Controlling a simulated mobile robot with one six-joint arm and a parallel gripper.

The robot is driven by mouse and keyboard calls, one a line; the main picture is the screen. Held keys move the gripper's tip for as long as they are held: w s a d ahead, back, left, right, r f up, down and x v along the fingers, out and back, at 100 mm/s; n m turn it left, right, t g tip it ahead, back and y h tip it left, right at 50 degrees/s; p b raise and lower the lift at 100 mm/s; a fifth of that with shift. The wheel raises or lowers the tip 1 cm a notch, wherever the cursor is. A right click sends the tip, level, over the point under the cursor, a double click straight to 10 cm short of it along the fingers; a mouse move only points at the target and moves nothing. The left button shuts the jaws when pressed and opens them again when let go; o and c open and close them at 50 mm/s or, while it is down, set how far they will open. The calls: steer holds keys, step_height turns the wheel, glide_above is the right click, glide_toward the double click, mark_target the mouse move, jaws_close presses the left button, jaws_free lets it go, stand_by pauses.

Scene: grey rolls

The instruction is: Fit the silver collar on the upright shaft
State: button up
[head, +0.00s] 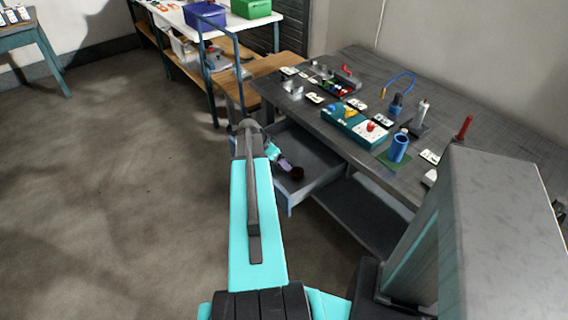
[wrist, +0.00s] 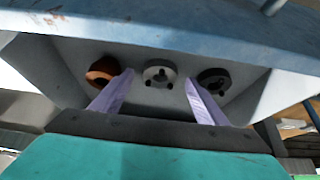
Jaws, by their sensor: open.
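The silver collar (wrist: 160,74) lies in the open drawer (wrist: 258,85), between a copper collar (wrist: 101,71) and a black collar (wrist: 213,79). My gripper (wrist: 159,80) is open, with one lavender finger on each side of the silver collar in the wrist view. I cannot tell whether the fingers touch it or how far above it they are. In the head view my gripper (head: 288,165) reaches into the drawer, and the silver collar is hidden there. A pale upright shaft (head: 422,112) stands on a dark base on the workbench.
The grey workbench (head: 490,140) above the drawer holds a blue cylinder (head: 398,148) on a green plate, a teal box (head: 355,125), a red upright rod (head: 464,127) and several labels. The drawer walls surround my fingers. Open floor lies to the left.

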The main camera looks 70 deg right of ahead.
steer(key=shift+x, duration=0.8)
steer(key=c, duration=1.4)
steer(key=shift+r, duration=0.15)
steer(key=shift+r+b, duration=0.7)
steer(key=shift+r, duration=4.15)
